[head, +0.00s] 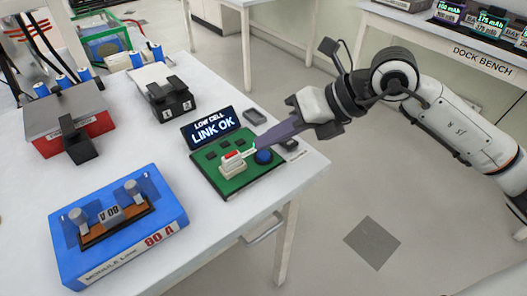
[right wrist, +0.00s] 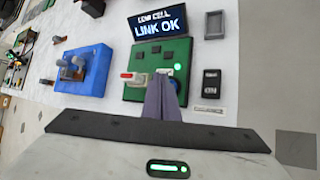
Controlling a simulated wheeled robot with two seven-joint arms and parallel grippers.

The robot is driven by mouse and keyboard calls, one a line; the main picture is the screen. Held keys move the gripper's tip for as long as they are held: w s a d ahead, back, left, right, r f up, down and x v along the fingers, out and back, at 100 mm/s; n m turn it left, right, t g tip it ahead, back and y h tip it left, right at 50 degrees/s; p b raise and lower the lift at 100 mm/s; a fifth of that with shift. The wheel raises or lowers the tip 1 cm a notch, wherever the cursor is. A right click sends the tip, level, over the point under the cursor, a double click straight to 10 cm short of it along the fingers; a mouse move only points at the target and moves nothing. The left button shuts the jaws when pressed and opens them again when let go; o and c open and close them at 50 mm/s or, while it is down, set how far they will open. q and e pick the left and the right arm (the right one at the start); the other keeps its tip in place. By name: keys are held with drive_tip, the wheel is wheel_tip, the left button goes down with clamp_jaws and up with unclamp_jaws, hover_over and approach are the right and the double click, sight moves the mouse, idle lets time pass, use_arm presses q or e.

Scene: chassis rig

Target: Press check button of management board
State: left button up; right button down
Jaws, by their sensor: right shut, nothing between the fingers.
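The management board (head: 206,176) is a green plate near the table's right corner. Its display (head: 212,129) reads "LOW CELL LINK OK". A round blue button (head: 263,157) sits on the board's right side. A white block with a red top (head: 232,159) is left of it. My right gripper (head: 259,147) is shut and empty, its purple fingertips beside or just above the blue button; contact cannot be told. In the right wrist view the shut fingers (right wrist: 163,82) reach over the board (right wrist: 146,52), and the blue button is hidden there. A green light (right wrist: 177,67) glows on the board. My left gripper is out of view.
A blue "80 A" module (head: 165,238) lies left of the board at the front. A black-and-white clamp unit (head: 167,97) and a red-and-grey box (head: 90,135) stand farther back. A small grey tray (head: 254,116) lies behind the board. Open floor lies right of the table.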

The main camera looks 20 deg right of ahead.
sight(270, 156)
drive_tip(key=shift+r+p, duration=1.7)
drive_tip(key=shift+r, duration=0.8)
drive_tip(key=shift+f, duration=0.1)
